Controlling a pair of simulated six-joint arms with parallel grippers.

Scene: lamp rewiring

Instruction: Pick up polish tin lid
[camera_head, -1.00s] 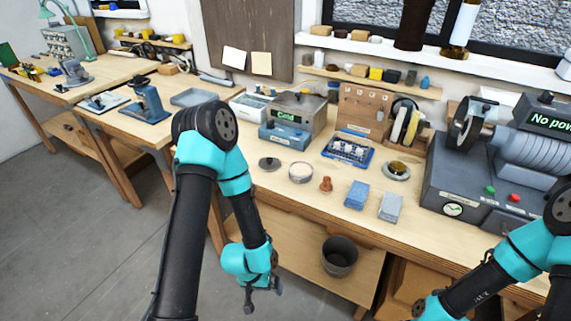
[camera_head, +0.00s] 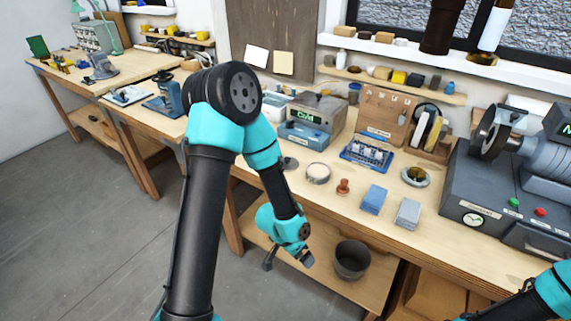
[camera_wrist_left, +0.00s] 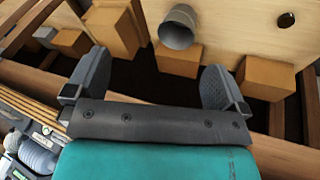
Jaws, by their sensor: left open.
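A small dark round lid with a knob (camera_head: 289,163) lies on the workbench, just left of an open round tin (camera_head: 317,173) with pale contents; it looks like the polish tin lid. My left arm partly crosses in front of the bench beside it. My left gripper (camera_head: 287,260) hangs in front of the bench, below the top's front edge, apart from the lid. In the left wrist view its two fingers (camera_wrist_left: 155,82) are spread wide with nothing between them; the lid does not show there. My right arm enters at the bottom right, its gripper outside the frame.
A reddish-brown knobbed piece (camera_head: 343,187), blue block (camera_head: 373,199) and grey block (camera_head: 408,213) stand along the bench front. A grey bucket (camera_head: 352,259) stands on the lower shelf. Cardboard boxes (camera_wrist_left: 265,77) lie under the bench. A lathe-like machine (camera_head: 500,190) fills the right.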

